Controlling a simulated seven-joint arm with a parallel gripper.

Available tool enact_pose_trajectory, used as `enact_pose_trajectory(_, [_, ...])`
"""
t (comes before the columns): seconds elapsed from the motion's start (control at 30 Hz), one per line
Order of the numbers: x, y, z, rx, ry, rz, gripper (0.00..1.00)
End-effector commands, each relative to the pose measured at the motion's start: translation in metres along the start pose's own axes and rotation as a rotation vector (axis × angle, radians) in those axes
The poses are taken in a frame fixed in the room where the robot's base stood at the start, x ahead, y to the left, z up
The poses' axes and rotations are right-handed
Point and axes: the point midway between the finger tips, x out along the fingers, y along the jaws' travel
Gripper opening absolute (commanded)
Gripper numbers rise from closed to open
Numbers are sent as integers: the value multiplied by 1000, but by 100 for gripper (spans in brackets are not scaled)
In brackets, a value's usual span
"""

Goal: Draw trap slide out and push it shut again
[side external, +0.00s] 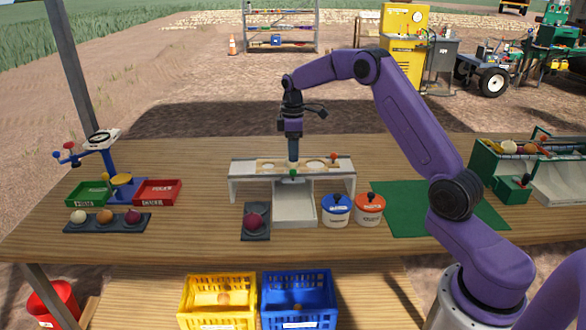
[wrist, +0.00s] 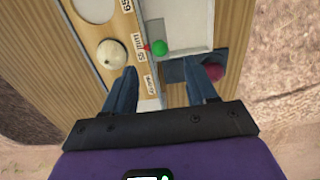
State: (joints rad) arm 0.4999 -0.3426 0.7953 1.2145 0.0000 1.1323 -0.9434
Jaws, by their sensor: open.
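A raised sizing board (side external: 240,166) with round holes stands on white legs at the middle of the table. I cannot tell the trap slide's outline from the board. The green knob also shows in the wrist view (wrist: 160,47), with a pale onion (wrist: 111,54) on the board beside it. My gripper (side external: 293,158) points down over the board, just behind the green knob. In the wrist view its blue fingers (wrist: 162,85) are apart with nothing held between them.
A white chute (side external: 294,208) runs below the board. A dark tray with a red onion (side external: 256,221) is left of it; blue (side external: 336,213) and orange (side external: 370,212) lidded pots stand right. A green mat (side external: 400,215) lies farther right. Onions on a dark tray (side external: 105,220) are far left.

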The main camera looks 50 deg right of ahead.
Motion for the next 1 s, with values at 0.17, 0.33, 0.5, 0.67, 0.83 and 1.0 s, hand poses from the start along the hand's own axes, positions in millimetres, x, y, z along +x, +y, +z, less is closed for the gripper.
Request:
enact_pose_trajectory(0.17, [32,0,1,0,-2,-3,57])
enact_pose_trajectory(0.33, [55,0,1,1,-1,-1,57])
enact_pose_trajectory(0.5, [68,0,0,1,0,0,57])
enact_pose_trajectory(0.67, [72,0,0,1,0,1,57])
enact_pose_trajectory(0.83, [72,0,0,1,0,1,57])
enact_pose_trajectory(1.0, [72,0,0,1,0,1,18])
